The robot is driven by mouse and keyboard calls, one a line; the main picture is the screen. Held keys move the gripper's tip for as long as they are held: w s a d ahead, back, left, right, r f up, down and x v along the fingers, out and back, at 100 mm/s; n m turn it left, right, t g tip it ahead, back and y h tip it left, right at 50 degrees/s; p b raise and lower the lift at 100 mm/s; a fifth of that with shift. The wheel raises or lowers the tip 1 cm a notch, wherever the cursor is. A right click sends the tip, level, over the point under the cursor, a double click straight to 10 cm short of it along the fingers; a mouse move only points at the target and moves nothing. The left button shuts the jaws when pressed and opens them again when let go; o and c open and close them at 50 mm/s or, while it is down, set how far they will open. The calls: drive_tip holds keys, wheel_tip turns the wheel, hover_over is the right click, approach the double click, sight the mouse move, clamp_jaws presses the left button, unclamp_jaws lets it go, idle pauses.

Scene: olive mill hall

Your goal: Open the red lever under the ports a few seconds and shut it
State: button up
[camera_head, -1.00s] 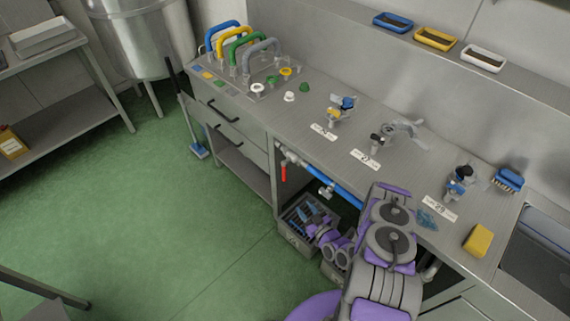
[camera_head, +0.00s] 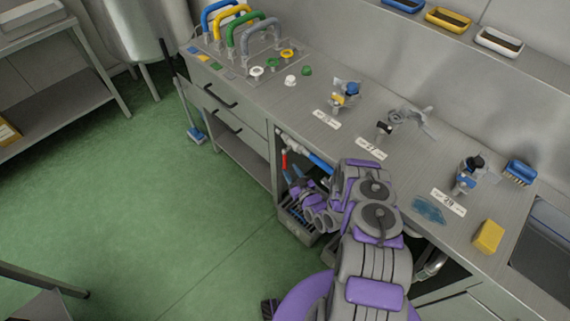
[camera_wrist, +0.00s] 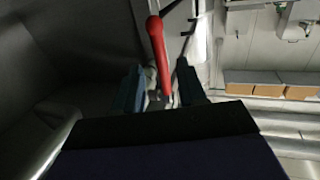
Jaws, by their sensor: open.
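The red lever (camera_head: 285,160) hangs down under the counter's front edge, at the left end of the blue pipe (camera_head: 320,164). In the wrist view the red lever (camera_wrist: 157,45) stands upright in the picture, between the two blue fingers. My gripper (camera_head: 293,180) is under the counter, just below and beside the lever in the head view. In the wrist view my gripper (camera_wrist: 160,72) is open, with a finger on each side of the lever and gaps visible. Contact cannot be told. The valve body behind the lever is mostly hidden.
Numbered fittings (camera_head: 346,94) stand on the steel counter (camera_head: 310,100) above. A grey crate (camera_head: 296,228) with dark blue items sits on the floor below my gripper. The cabinet's side panel (camera_head: 273,170) is close on the left. Green floor (camera_head: 150,220) is free in front.

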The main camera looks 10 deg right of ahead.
sight(285, 162)
drive_tip(key=x, duration=0.6)
drive_tip(key=shift+b, duration=0.4)
drive_tip(key=shift+s, duration=0.1)
clamp_jaws()
